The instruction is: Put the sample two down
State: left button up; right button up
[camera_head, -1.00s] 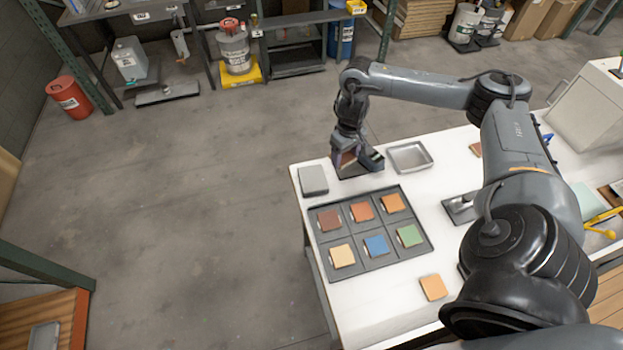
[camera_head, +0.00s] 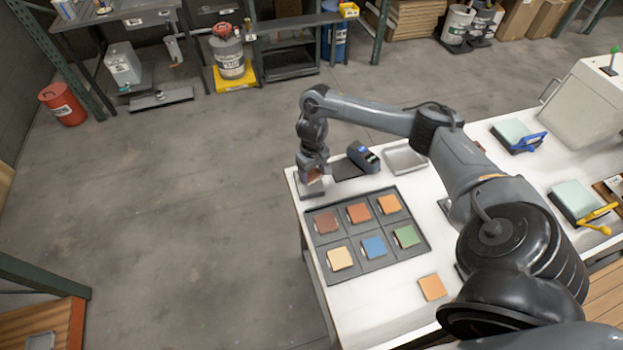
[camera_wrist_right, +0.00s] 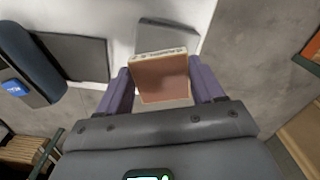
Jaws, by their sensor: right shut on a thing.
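My right gripper (camera_head: 313,176) is shut on a reddish-brown square sample tile (camera_wrist_right: 163,80). In the wrist view the tile sits between the two purple-grey fingers, with a pale labelled edge facing away. In the head view the gripper and the tile (camera_head: 314,174) are at the grey square plate (camera_head: 312,190) near the table's far left corner. The plate also shows beyond the tile in the wrist view (camera_wrist_right: 168,37). I cannot tell whether the tile touches the plate. My left gripper is not in view.
A dark tray (camera_head: 392,256) with several coloured tiles lies in front of the gripper. A dark blue handheld device (camera_head: 364,157) on a black mat (camera_head: 345,170) and an empty metal tray (camera_head: 405,158) are to the right. An orange tile (camera_head: 431,288) lies nearer.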

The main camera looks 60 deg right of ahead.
aim_at(312, 175)
jog(key=shift+w+a+f, duration=0.15)
jog(key=shift+f, duration=0.15)
notch_tip(312, 175, down, 2)
jog(key=shift+b, duration=0.65)
jog(key=shift+f, duration=0.85)
jog(key=o, duration=1)
